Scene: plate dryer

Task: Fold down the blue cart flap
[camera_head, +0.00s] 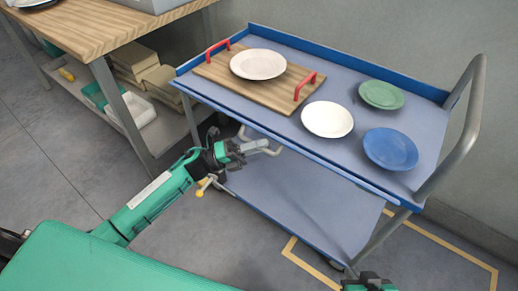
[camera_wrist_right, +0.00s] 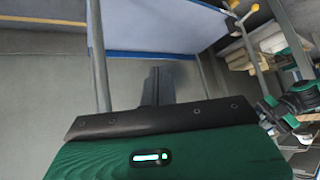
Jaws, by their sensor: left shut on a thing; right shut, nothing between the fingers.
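The blue cart (camera_head: 380,165) stands in the middle and right of the head view. Its back edge has a raised blue rim, while a blue strip, likely the flap (camera_head: 330,165), runs along its front edge with no wall standing above the top.
On the cart top are a wooden tray (camera_head: 220,72) with red handles and a white plate (camera_head: 258,64), another white plate (camera_head: 327,119), a green plate (camera_head: 381,95) and a blue plate (camera_head: 390,149). A wooden table (camera_head: 100,28) stands left. A grey push handle (camera_head: 472,125) rises right.

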